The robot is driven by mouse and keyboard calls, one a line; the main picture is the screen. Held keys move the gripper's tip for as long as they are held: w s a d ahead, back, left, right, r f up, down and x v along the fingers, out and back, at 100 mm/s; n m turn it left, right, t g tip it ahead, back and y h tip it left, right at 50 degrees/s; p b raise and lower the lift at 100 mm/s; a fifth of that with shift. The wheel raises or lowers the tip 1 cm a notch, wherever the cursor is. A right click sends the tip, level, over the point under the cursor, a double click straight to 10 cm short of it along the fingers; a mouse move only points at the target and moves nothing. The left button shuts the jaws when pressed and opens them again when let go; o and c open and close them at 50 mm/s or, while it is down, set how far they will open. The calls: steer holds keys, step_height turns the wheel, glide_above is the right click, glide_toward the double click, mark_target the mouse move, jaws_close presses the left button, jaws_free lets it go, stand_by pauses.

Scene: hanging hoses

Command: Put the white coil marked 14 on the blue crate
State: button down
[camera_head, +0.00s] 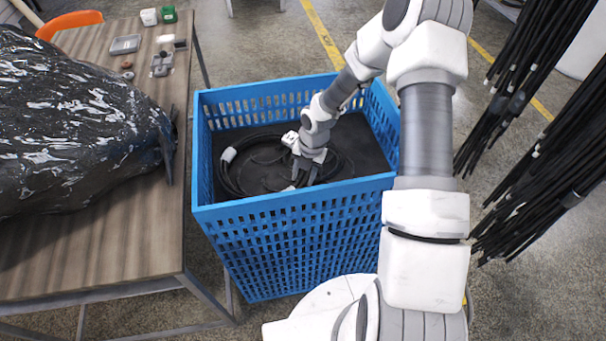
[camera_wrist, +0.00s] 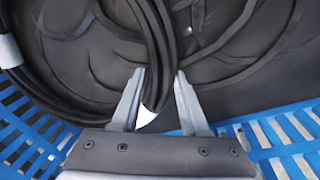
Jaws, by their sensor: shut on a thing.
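The blue crate (camera_head: 295,240) stands on the floor in the middle of the head view. A black hose coil (camera_head: 226,181) with white bands lies low inside it, on a dark bottom. I see no all-white coil, and no number can be read. My gripper (camera_head: 305,178) reaches down into the crate at the coil's right side. In the wrist view the fingers (camera_wrist: 160,100) are shut on the strands of the black coil (camera_wrist: 158,45), with a white band (camera_wrist: 146,116) between them. Another white band (camera_wrist: 10,51) shows at the left edge.
A wooden table (camera_head: 90,245) at left carries a big dark shiny wrapped bundle (camera_head: 75,125) and small parts. Bunches of black hoses (camera_head: 540,170) hang at right. The crate's perforated wall (camera_wrist: 285,135) is close to my gripper. Open floor (camera_head: 265,45) lies behind the crate.

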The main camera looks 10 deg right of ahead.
steer(key=shift+c, duration=2)
jaws_free()
steer(key=shift+o, duration=0.3)
step_height(320, 180, up, 17)
steer(key=d+p, duration=0.2)
steer(key=p, duration=0.2)
steer(key=shift+s+d+r+p, duration=0.15)
steer(key=shift+s+p, duration=0.2)
steer(key=shift+s, duration=0.1)
steer(key=shift+r, duration=0.15)
